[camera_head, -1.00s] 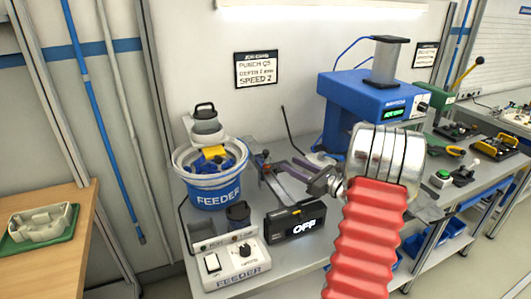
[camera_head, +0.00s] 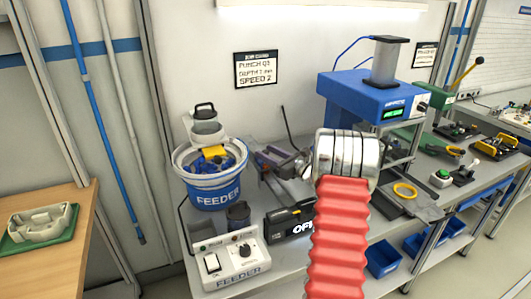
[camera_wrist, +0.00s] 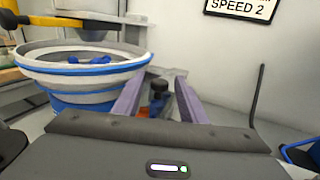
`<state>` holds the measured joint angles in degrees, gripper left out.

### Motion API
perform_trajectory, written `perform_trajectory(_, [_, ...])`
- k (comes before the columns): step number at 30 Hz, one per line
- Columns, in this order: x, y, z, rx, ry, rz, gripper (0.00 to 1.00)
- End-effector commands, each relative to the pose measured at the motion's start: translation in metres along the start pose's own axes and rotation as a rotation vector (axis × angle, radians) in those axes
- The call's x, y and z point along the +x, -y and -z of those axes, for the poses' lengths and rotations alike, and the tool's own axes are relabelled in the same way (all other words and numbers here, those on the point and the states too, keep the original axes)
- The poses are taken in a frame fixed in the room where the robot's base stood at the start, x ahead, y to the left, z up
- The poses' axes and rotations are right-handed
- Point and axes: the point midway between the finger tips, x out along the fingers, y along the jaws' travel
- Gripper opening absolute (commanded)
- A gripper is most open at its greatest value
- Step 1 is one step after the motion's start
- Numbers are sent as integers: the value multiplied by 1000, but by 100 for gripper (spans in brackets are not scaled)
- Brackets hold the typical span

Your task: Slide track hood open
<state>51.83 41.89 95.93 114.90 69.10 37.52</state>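My gripper (camera_head: 272,160) is right of the feeder bowl (camera_head: 214,190), its two purple-grey fingers pointing left and back. In the wrist view my gripper (camera_wrist: 166,76) is open, with a gap between its fingers. A black knob (camera_wrist: 158,86) on a dark blue part shows in that gap, with a bit of orange low beside it. I see no finger closed on it. I cannot clearly make out the track hood or tell whether it is open; the fingers and my wrist cover much of that area.
A black display box (camera_head: 288,222) stands in front of my gripper, partly hidden by my arm. The feeder control box (camera_head: 230,255) is at the bench front. A blue press (camera_head: 372,98) stands behind right. A thin black upright rod (camera_wrist: 257,92) is right of the fingers.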

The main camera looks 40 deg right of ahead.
Motion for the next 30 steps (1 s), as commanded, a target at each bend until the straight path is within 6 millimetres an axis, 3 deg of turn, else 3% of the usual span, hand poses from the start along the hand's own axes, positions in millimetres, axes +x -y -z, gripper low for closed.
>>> perform_trajectory(5, [13,0,0,0,0,0,38])
perform_trajectory(14, [14,0,0,0,0,0,38])
perform_trajectory(30, [14,-1,0,0,0,-1,0])
